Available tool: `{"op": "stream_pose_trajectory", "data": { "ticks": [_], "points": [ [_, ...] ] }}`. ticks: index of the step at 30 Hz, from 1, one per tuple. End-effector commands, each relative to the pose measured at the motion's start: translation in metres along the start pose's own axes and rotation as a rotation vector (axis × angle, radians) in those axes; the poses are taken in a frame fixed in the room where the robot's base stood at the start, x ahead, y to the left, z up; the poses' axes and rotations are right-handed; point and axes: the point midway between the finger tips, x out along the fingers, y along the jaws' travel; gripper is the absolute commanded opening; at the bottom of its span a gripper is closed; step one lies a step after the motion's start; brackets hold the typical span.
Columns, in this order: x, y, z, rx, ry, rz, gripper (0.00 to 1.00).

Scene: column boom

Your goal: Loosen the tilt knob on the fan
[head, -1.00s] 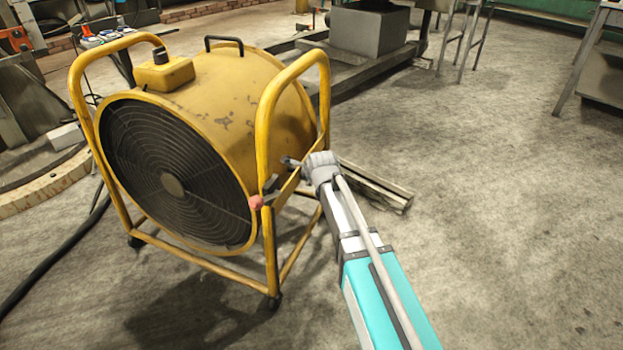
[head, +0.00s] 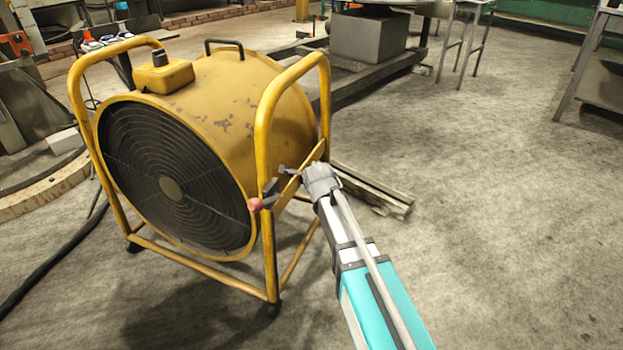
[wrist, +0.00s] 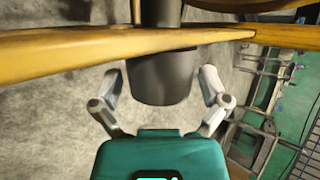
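The yellow drum fan (head: 235,95) stands on the floor at left in the head view, inside a yellow tube frame. The dark, cylindrical tilt knob (wrist: 161,80) is in the upper middle of the wrist view, at a yellow frame bar (wrist: 60,50). My gripper (wrist: 161,73) is open, one finger on each side of the knob, with a narrow gap showing on both sides. In the head view my gripper (head: 284,172) is at the fan's right-hand side bar.
A red ball-ended part (head: 255,205) is on the frame just left of my gripper. Boards (head: 372,186) lie on the floor behind my wrist. A black cable (head: 45,275) runs at left.

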Motion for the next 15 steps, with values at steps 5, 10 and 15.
{"op": "stream_pose_trajectory", "data": {
  "ticks": [5,10,15],
  "points": [
    [0.0001,-0.0003,0.0001,0.001,-0.001,-0.001,1.0],
    [0.0001,-0.0006,0.0001,0.001,-0.001,-0.001,1.0],
    [-0.0001,-0.0014,0.0002,0.008,-0.001,0.014,1.0]
  ]
}}
